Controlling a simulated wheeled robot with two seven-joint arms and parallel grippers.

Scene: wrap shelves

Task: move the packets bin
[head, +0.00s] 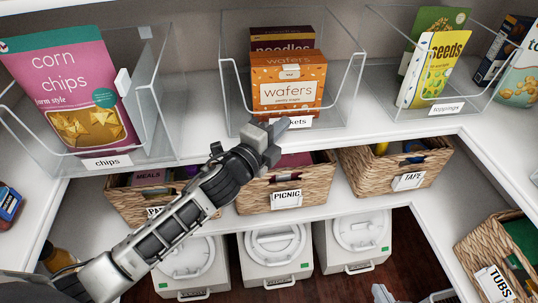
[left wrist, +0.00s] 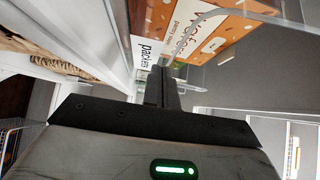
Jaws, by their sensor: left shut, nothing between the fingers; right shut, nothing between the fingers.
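The packets bin (head: 341,94) is a clear open bin in the middle of the upper shelf. It holds an orange wafers box (head: 288,84) and a dark noodles box (head: 283,40) behind it. Its white label (head: 297,122) is partly hidden by my left gripper (head: 284,124). The left gripper is shut and empty, its fingertips at the bin's lower front. In the left wrist view the shut fingers (left wrist: 161,72) point at the label, close to the clear front wall; I cannot tell whether they touch.
A clear chips bin (head: 152,115) stands to the left and a clear toppings bin (head: 470,102) to the right, with bare shelf (head: 205,100) between bins. Wicker baskets (head: 305,187) fill the shelf below, with white lidded containers (head: 276,248) underneath.

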